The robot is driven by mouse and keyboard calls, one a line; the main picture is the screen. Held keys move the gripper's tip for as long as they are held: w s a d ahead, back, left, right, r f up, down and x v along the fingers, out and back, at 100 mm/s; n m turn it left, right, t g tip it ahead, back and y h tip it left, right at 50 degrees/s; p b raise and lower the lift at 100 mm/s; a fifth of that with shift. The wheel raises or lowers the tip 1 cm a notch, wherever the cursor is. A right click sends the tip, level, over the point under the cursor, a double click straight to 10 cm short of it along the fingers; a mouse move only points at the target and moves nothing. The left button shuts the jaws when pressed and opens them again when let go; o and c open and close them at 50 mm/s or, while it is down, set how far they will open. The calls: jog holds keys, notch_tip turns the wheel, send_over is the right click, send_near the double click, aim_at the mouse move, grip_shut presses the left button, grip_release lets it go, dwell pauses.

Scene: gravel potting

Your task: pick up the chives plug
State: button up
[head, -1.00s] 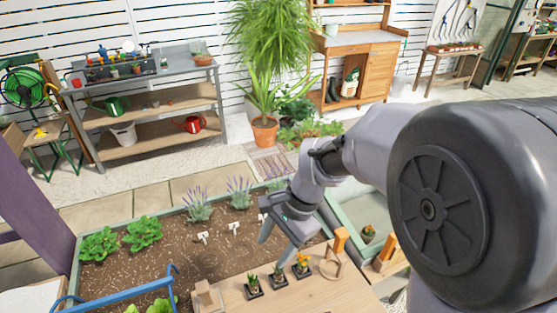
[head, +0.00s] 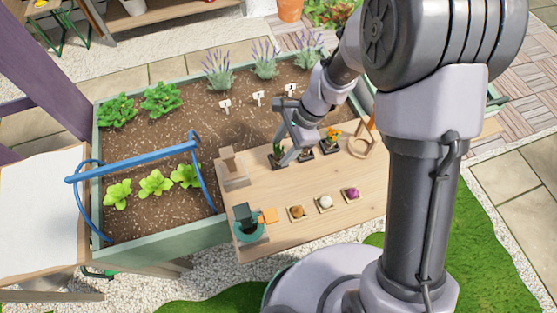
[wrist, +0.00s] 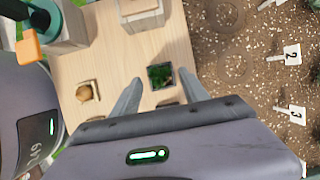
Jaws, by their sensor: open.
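The chives plug, a tuft of green leaves in a small square black pot, shows in the wrist view (wrist: 160,76). In the head view it is the leftmost plug (head: 277,157) of a short row on the wooden table (head: 290,180). My gripper (head: 284,153) is open above this plug, its fingers reaching down. In the wrist view the fingers of my gripper (wrist: 160,88) show on either side of the pot, with gaps. The fingers partly hide the plug in the head view. I cannot tell the height left between fingertips and pot.
Two more plugs stand to the right, one with orange flowers (head: 333,136). A wooden block stand (head: 232,170) is to the left. A teal pot (head: 247,228) and small coasters with round items (head: 325,203) lie in front. A planter bed (head: 200,133) with lavender is behind.

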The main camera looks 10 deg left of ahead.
aim_at(278, 156)
jog(key=shift+x, duration=1.2)
jog(key=shift+w+r, duration=0.1)
jog(key=c, duration=0.8)
